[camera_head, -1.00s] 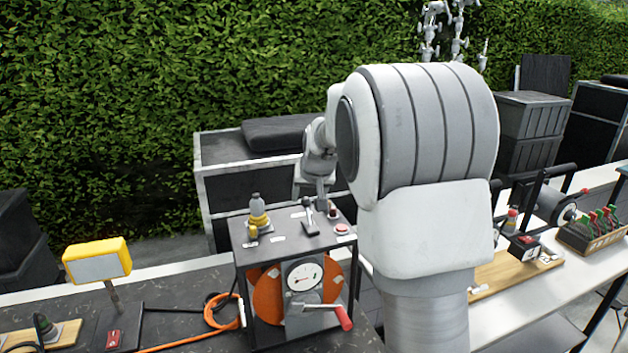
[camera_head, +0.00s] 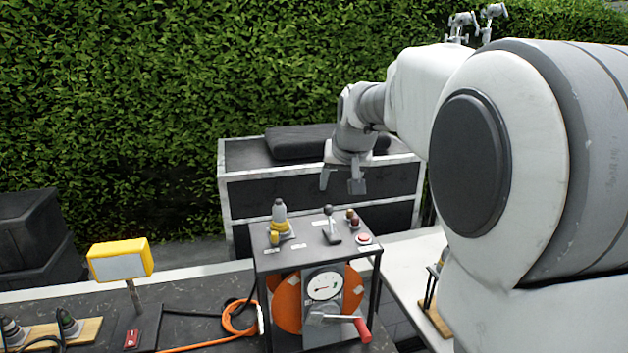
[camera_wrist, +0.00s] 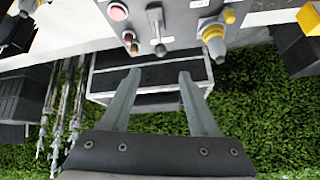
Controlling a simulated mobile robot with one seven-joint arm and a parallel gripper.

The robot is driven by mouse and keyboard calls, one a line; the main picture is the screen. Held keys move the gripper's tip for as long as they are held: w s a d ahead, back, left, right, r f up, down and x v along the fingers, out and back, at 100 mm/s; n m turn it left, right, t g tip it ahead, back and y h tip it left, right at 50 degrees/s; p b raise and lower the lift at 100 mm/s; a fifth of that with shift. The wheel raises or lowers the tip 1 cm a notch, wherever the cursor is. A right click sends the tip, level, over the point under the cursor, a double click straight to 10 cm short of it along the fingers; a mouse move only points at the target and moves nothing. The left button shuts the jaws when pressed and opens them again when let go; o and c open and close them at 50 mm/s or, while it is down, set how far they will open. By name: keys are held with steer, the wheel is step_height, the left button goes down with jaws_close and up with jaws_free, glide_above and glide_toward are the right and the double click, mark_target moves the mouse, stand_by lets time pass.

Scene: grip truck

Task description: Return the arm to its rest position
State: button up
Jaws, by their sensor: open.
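My gripper (camera_head: 341,181) is open and empty in the head view, pointing down. It is in the air above and behind the control box (camera_head: 318,248), clear of it. In the wrist view my gripper (camera_wrist: 158,82) shows its two fingers apart with nothing between them. The box top carries a black lever (camera_head: 331,226), a yellow-and-grey knob (camera_head: 279,219) and a red button (camera_head: 364,239). My arm's large white links fill the right of the head view and hide much of the bench there.
A dark crate with a pale frame (camera_head: 222,185) stands behind the box, before a hedge (camera_head: 200,90). A yellow lamp (camera_head: 121,260) and orange cable (camera_head: 205,340) are at the left on the dark bench. A red-handled crank (camera_head: 361,328) sticks out from the box front.

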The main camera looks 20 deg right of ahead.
steer(key=s+a+f+n, duration=0.1)
steer(key=s+a+f, duration=0.1)
steer(key=s, duration=0.8)
steer(key=s+a+f+n+g, duration=0.1)
steer(key=s+a, duration=0.3)
steer(key=s, duration=0.6)
steer(key=s+a+f+n+y, duration=0.1)
steer(key=s+a+f, duration=0.2)
steer(key=s, duration=0.7)
steer(key=shift+s+f+g, duration=0.25)
steer(key=shift+s+g, duration=0.1)
steer(key=shift+g, duration=0.05)
